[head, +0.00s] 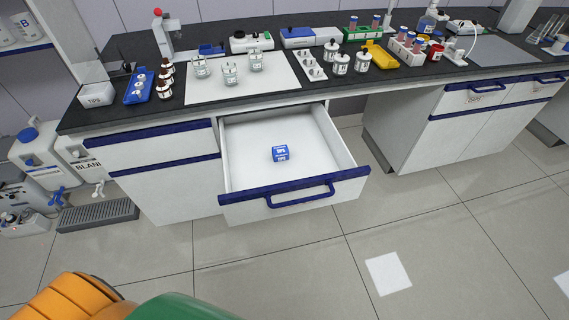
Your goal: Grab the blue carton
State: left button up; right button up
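A small blue carton (281,153) with white lettering lies in the open white drawer (240,178), near the middle of its floor. The drawer is pulled out from the bench and has a dark blue front edge and handle. Nothing covers the carton from above. Neither of my grippers shows in the head view. Orange and green rounded parts, perhaps of my own body, show at the bottom left.
The black bench top (120,55) above the drawer holds bottles, jars, racks and a white mat (205,91). A cabinet (400,125) stands to the right past an open knee space. The tiled floor (290,250) in front is clear. White canisters stand at the left.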

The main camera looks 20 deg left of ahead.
aim_at(280, 153)
jog(key=j+z, duration=0.35)
jog(key=j, duration=0.3)
jog(key=j+z, duration=0.4)
jog(key=j, duration=0.3)
jog(key=k+j+z, duration=0.1)
jog(key=j+z, duration=0.25)
jog(key=j, duration=0.3)
